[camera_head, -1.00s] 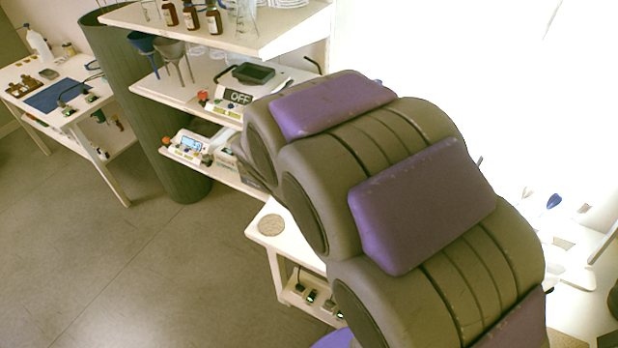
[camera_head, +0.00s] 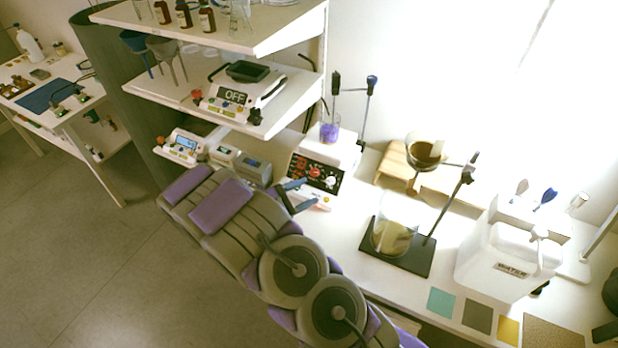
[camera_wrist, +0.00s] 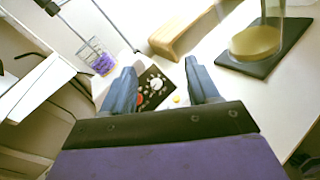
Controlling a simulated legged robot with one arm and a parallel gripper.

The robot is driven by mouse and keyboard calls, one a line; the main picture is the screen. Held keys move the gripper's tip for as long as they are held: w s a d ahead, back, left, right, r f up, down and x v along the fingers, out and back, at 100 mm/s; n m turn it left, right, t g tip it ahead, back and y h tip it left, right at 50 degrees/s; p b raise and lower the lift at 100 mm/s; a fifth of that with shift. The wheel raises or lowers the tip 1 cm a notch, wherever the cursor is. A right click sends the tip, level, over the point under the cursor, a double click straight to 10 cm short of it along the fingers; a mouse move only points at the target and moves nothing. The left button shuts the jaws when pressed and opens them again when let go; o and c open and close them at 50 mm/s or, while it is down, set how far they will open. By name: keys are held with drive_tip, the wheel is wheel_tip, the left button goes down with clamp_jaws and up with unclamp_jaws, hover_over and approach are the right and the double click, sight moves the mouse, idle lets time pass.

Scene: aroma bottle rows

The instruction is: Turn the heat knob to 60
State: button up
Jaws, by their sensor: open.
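A white hotplate device (camera_head: 345,150) with a black control panel (camera_head: 318,174) stands on the bench right of the shelves. The panel has red and white round knobs. In the wrist view a pale knob (camera_wrist: 156,84) and a red knob (camera_wrist: 140,99) show on the panel between my fingers. I cannot tell which one is the heat knob, nor read its setting. My gripper (camera_head: 298,194) is open in front of the panel, with its blue fingers apart. In the wrist view my gripper (camera_wrist: 163,80) has one finger on either side of the panel, holding nothing.
A beaker of purple liquid (camera_head: 329,131) stands on the device. Shelves with a scale (camera_head: 234,97) rise to the left. A stand with a glass vessel (camera_head: 395,238) and a water container (camera_head: 508,260) are to the right. Some bare bench lies between.

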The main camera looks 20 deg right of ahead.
sight(313, 173)
drive_tip(key=w+a+f+n+t, duration=0.1)
drive_tip(key=a+f+n+t, duration=0.1)
drive_tip(key=f, duration=0.1)
drive_tip(key=w+a+f+n+t, duration=0.2)
drive_tip(key=f, duration=0.2)
drive_tip(key=w+a+f+n+t+y, duration=0.1)
drive_tip(key=w+a+f+n+t, duration=0.1)
drive_tip(key=f, duration=0.2)
drive_tip(key=shift+w+a+f, duration=0.1)
drive_tip(key=shift+w+a, duration=0.1)
drive_tip(key=shift+a, duration=0.1)
drive_tip(key=shift+w+f, duration=0.1)
drive_tip(key=b+x, duration=0.4)
drive_tip(key=x, duration=1.3)
drive_tip(key=shift+w, duration=0.2)
drive_tip(key=shift+r+t, duration=0.25)
drive_tip(key=shift+t, duration=0.05)
drive_tip(key=c, duration=1)
